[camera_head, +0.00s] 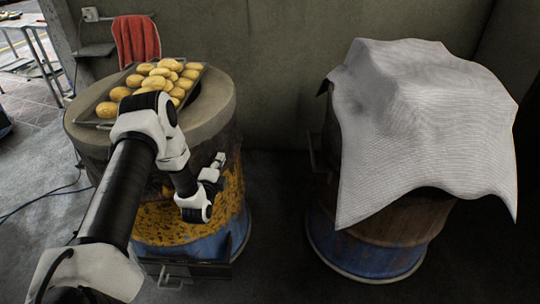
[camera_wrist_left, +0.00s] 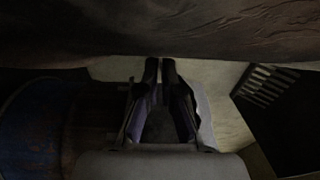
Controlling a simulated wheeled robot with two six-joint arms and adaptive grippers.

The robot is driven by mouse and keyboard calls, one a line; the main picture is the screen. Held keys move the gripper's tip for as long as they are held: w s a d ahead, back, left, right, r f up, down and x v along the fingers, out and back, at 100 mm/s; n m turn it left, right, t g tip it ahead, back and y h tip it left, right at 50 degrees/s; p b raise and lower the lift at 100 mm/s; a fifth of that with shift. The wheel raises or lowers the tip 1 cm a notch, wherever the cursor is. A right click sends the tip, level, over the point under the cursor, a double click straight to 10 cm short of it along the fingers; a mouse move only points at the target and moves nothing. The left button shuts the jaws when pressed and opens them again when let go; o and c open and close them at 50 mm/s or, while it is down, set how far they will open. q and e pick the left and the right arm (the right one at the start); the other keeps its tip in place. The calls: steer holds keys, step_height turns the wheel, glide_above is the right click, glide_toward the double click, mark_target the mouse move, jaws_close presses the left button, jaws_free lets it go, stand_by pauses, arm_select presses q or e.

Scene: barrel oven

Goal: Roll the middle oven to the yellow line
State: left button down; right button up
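Two barrel ovens show in the head view. The left barrel (camera_head: 222,205) has worn yellow and blue paint and a round concrete top. The right barrel (camera_head: 375,245) is brown and blue, and a white cloth (camera_head: 425,125) hides its top. I cannot tell which is the middle oven. My left arm crosses in front of the left barrel. My left gripper (camera_head: 217,163) is at that barrel's right side; I cannot tell if it touches. In the left wrist view the fingers (camera_wrist_left: 160,70) are together, with nothing seen between them.
A tray (camera_head: 107,122) of several golden buns (camera_head: 158,73) lies on the left barrel. A red towel (camera_head: 136,38) hangs behind it. A grey wall (camera_head: 270,80) stands close behind both barrels. Dark floor (camera_head: 275,225) is free between them. A cable (camera_head: 45,195) lies at left.

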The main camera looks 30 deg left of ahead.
arm_select(q)
steer(key=s+a+p, duration=0.2)
steer(key=s+a, duration=0.2)
steer(key=a, duration=0.3)
steer(key=s+a+p, duration=0.3)
steer(key=s+a, duration=0.1)
steer(key=a, duration=0.3)
steer(key=shift+s+a, duration=0.3)
steer(key=shift+s, duration=0.05)
steer(key=shift+f, duration=0.1)
